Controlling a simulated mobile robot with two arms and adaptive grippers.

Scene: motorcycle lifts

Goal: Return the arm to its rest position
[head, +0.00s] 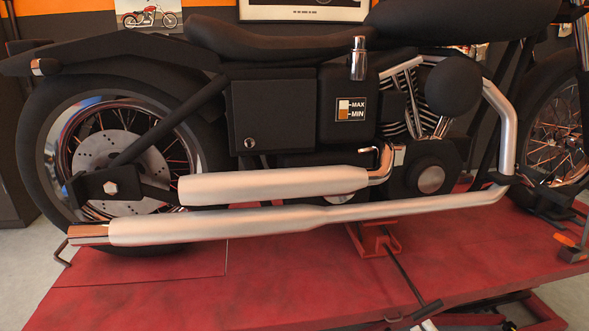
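Neither of my grippers nor my arms shows in the head view. A black motorcycle stands side-on on the red lift platform (290,280). Its side has a black box (273,115) and an oil level gauge (350,109) marked MAX and MIN. A chrome cap (358,58) stands upright above the gauge. What either gripper may hold cannot be seen.
Two silver exhaust pipes (270,186) run along the motorcycle's near side. A red bracket (372,240) and a dark rod (405,282) are below them. An orange-and-dark item (568,244) is at the right edge. The platform's left front is clear.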

